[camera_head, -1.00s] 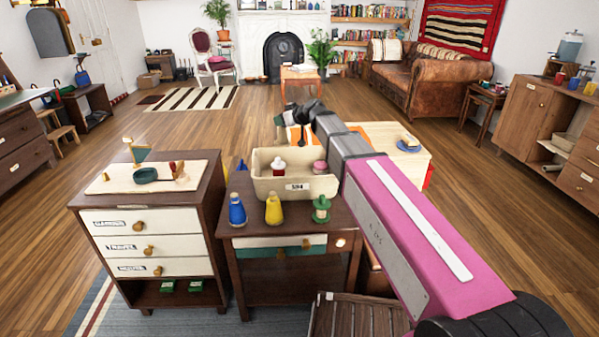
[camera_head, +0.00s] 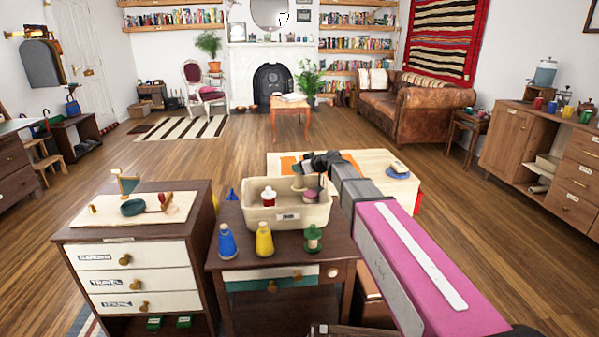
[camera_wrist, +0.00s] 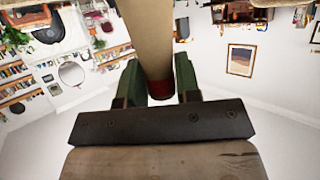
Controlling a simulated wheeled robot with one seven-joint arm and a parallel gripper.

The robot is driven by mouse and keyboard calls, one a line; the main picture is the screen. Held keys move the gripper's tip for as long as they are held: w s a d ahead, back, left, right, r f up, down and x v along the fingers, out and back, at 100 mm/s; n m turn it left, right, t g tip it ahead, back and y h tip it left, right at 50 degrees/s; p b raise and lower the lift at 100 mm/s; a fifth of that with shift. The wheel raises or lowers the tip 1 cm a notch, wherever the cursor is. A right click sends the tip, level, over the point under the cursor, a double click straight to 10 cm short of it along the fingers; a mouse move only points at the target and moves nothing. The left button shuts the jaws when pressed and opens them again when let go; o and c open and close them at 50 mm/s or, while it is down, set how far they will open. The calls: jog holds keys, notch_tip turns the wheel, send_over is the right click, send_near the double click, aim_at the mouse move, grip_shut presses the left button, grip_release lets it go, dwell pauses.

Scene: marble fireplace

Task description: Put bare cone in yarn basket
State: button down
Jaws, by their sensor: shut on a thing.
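My gripper (camera_wrist: 162,85) is shut on a pale tan cone (camera_wrist: 157,40) with a dark red band near its end, between two green fingers. In the head view my gripper (camera_head: 310,168) is above a cream bin (camera_head: 287,217) on the small dark table. A tan piece, probably the cone (camera_head: 298,180), shows under it over the bin's rear part; its lower end is hard to make out. A red-and-white spool (camera_head: 268,196) and a pink-topped one (camera_head: 310,195) are in the bin. I cannot read the bin's label or tell whether it is the yarn basket.
Blue (camera_head: 227,242), yellow (camera_head: 264,240) and green (camera_head: 313,238) spools stand in front of the bin. A drawer cabinet (camera_head: 133,240) with a cream board on top is at left. A pale low table (camera_head: 375,165) is behind my arm. Open floor lies beyond.

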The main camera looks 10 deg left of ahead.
jog(key=shift+f, duration=0.85)
jog(key=shift+f, duration=0.65)
jog(key=c, duration=0.8)
grip_release()
jog(key=shift+r, duration=0.55)
jog(key=v, duration=1.2)
jog(key=shift+r, duration=0.15)
